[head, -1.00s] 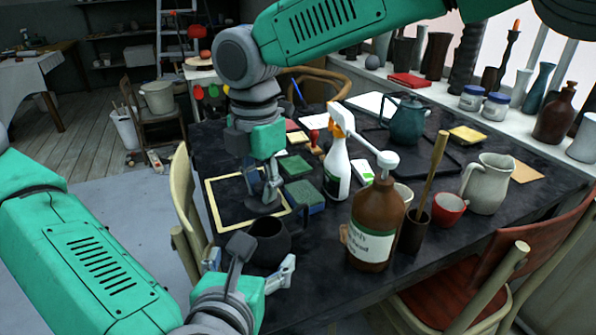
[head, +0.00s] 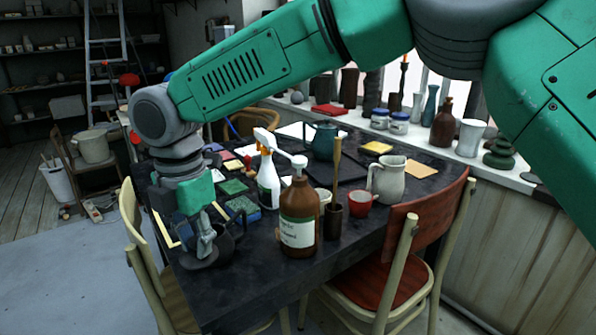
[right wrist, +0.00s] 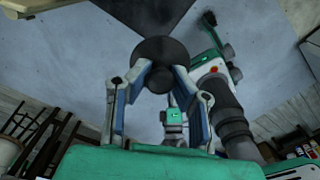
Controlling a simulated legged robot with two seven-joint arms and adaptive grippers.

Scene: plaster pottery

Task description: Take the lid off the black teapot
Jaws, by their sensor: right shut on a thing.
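The black teapot (head: 238,228) stands near the table's front left edge in the head view, dark and partly hidden behind my right gripper. My right gripper (head: 204,248) hangs beside it, to its left, and is shut on the lid (head: 201,262), a dark round disc. In the right wrist view the lid (right wrist: 160,50) sits between the two fingertips (right wrist: 158,78). My left gripper does not show in the head view. Green and grey parts of my own body show in the right wrist view, but no left jaws can be made out.
A brown pump bottle (head: 299,220) and a white spray bottle (head: 268,183) stand right of the teapot. A wooden chair (head: 150,262) stands at the left edge.

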